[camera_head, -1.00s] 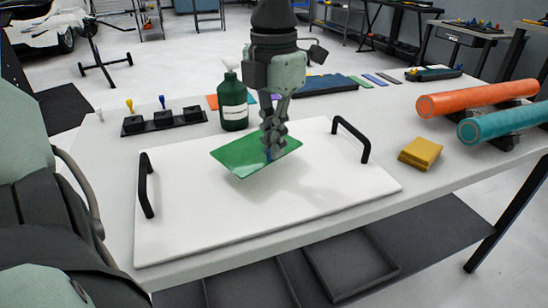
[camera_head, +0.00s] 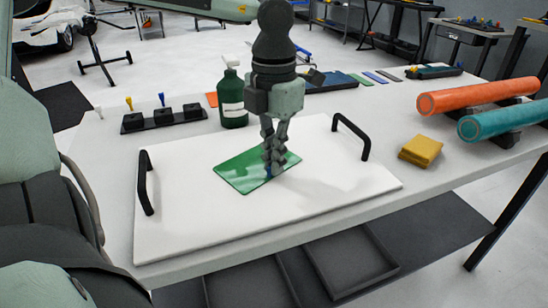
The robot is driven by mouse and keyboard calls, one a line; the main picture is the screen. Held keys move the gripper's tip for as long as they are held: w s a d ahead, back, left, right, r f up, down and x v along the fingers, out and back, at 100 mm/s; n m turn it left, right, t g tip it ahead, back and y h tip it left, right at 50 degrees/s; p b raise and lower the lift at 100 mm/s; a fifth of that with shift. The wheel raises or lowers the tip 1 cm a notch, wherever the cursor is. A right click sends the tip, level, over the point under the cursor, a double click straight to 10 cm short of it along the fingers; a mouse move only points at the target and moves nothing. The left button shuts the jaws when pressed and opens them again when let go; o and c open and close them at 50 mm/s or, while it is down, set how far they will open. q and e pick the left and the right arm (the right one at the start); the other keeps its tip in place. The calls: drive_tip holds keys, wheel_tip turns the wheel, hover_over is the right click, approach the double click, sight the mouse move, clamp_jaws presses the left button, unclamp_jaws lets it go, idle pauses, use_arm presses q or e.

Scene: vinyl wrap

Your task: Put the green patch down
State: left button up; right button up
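The green patch (camera_head: 240,174) is a thin flat rectangle over the middle of the white board (camera_head: 190,229), lying flat on it or very close above it; I cannot tell which. My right gripper is not in view.
Black handles stand at the board's left (camera_head: 146,184) and right (camera_head: 352,136). A green bottle (camera_head: 232,105) stands behind the board. A yellow cloth stack (camera_head: 421,151) and orange (camera_head: 470,97) and teal (camera_head: 500,123) rolls lie at right.

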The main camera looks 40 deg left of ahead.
use_arm(q)
drive_tip(key=o, duration=0.4)
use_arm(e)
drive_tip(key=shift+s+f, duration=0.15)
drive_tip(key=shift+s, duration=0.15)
use_arm(q)
drive_tip(key=shift+r, duration=0.15)
drive_tip(key=shift+r+p, duration=0.15)
drive_tip(key=shift+p, duration=0.25)
drive_tip(key=shift+r, duration=5.9)
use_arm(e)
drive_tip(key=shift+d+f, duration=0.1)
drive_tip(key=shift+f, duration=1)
